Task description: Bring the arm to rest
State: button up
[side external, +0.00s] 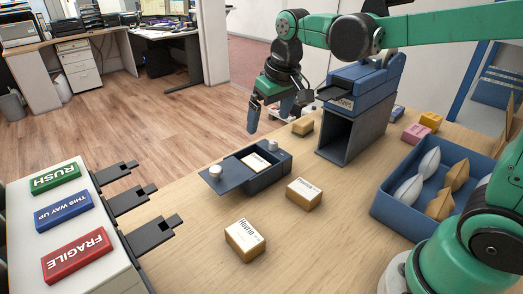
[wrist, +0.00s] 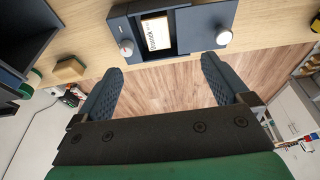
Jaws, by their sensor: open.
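My gripper (side external: 268,115) is open and empty. In the side external view it hangs in the air with its fingers pointing down, near the far edge of the counter, left of the blue chute. In the wrist view my two dark fingers (wrist: 162,85) are spread apart with only wooden floor seen between them. My green arm reaches in from the right of the side external view. The dark blue box (side external: 262,180) on the counter is open, with a labelled parcel (side external: 256,162) inside; it also shows in the wrist view (wrist: 200,22).
Labelled parcels (side external: 304,194) and (side external: 244,240) lie in front of the box. A blue crate (side external: 391,219) holds several pouches at right. Rush (side external: 55,178), This Way Up and Fragile blocks stand on a white unit at left.

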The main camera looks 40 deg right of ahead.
jog(key=s+f+t, duration=0.2)
jog(key=s+t, duration=0.2)
jog(key=s, duration=0.5)
jog(key=shift+s+a+f, duration=0.15)
jog(key=shift+s+a, duration=0.15)
jog(key=shift+a, duration=0.05)
dwell(0.3)
